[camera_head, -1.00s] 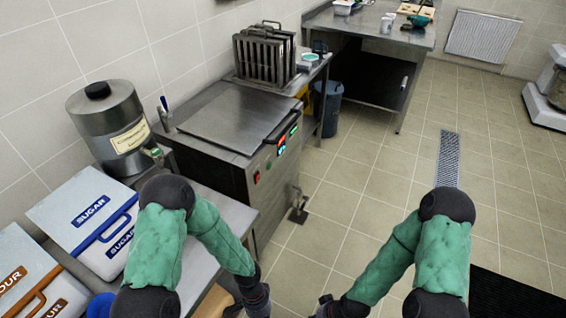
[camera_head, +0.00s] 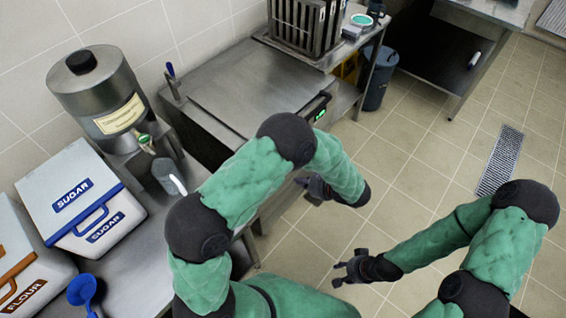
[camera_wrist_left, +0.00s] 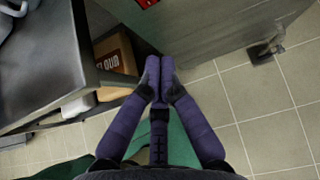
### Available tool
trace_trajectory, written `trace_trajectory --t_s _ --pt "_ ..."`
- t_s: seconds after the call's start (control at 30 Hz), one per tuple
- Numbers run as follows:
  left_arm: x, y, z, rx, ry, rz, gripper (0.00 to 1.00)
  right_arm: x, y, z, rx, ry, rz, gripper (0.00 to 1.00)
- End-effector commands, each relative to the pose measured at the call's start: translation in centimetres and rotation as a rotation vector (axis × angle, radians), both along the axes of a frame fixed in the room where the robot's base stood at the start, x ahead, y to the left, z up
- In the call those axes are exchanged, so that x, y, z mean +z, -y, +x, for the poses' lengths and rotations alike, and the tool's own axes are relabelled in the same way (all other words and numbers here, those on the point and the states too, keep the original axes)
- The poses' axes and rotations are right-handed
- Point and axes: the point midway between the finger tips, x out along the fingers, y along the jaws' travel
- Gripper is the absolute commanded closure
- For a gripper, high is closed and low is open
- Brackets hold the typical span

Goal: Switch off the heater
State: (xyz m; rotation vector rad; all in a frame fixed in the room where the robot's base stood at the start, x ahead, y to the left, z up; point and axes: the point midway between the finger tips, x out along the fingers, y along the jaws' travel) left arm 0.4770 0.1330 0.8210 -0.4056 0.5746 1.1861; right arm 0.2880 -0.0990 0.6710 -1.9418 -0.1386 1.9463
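The heater looks to be the steel appliance with a flat lid (camera_head: 235,88) against the wall; this is my reading. My right gripper (camera_head: 342,272) is open and empty over the floor.
A steel dispenser (camera_head: 105,100) with a tap, a sugar bin (camera_head: 80,190), a flour bin (camera_head: 25,255) and a blue scoop (camera_head: 84,290) stand at the left. A blue waste bin (camera_head: 378,80) stands beyond the appliance.

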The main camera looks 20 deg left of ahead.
Motion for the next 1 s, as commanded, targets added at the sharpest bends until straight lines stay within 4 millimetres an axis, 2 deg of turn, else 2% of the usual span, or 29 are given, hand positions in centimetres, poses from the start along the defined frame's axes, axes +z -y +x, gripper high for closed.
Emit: trace_trajectory --t_s 0.3,0.47,0.9,1.0 --pt "-0.1 -0.1 0.0 0.001 0.0 -0.001 1.0 -0.1 0.0 -0.1 0.0 -0.001 0.0 0.6" --pt "-0.9 -1.0 0.3 0.005 -0.002 -0.001 1.0 -0.5 0.0 0.0 0.0 -0.001 0.0 0.6" --pt "-5.9 -6.9 2.3 0.007 -0.002 -0.002 1.0 -2.8 0.0 0.0 0.0 0.0 0.0 0.6" --pt "-6.4 -8.2 2.8 0.007 0.001 -0.003 1.0 -3.2 0.0 0.0 0.0 0.0 0.0 0.6"
